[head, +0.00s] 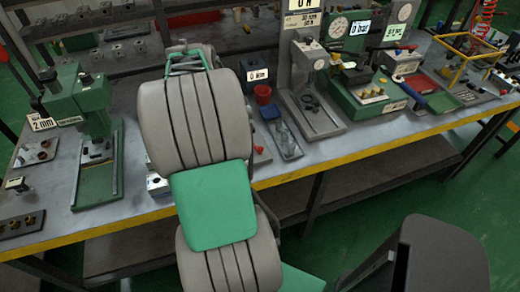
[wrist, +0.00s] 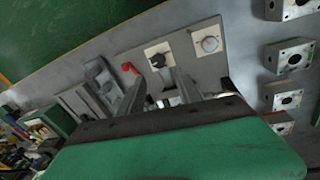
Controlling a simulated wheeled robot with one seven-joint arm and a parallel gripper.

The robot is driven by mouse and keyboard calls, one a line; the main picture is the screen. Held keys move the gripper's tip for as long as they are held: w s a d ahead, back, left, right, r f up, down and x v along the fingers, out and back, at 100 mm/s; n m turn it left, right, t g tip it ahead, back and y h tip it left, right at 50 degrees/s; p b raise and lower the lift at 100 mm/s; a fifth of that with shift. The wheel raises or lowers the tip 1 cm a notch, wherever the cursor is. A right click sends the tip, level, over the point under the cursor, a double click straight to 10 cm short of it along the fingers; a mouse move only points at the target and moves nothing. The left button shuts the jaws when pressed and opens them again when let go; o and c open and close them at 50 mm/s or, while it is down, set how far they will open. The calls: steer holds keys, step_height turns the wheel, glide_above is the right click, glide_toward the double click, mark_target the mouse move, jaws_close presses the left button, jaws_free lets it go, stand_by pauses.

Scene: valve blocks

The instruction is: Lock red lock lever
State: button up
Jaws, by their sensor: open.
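A small red lever (wrist: 130,69) shows in the wrist view on a grey panel, left of a white plate with a black knob (wrist: 157,60). I cannot tell whether it is locked. My gripper (wrist: 160,76) is open, its two grey fingers apart with nothing seen between them. The fingers point towards the panel near the knob, and the lever lies just left of the left fingertip in the picture. Contact cannot be told. In the head view my arm hides the gripper and most of the lever's surroundings.
A white plate with a red-and-white button (wrist: 210,44) sits right of the knob. Several grey valve blocks (wrist: 288,55) stand further right. In the head view, a green press (head: 92,110) and a red cup (head: 263,94) stand on the workbench (head: 290,176).

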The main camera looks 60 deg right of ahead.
steer(key=s+d+f, duration=0.2)
steer(key=f, duration=0.1)
steer(key=s+d+f+m, duration=0.1)
steer(key=s+d+f, duration=0.1)
steer(key=s+f, duration=0.1)
steer(key=s+d+f+m, duration=0.1)
steer(key=s+d+f, duration=0.1)
steer(key=f, duration=0.3)
steer(key=shift+s+d+g+y, duration=0.3)
steer(key=shift+s+d+g, duration=0.1)
steer(key=shift+s, duration=0.15)
steer(key=shift+r, duration=0.1)
steer(key=shift+c, duration=0.5)
jaws_close()
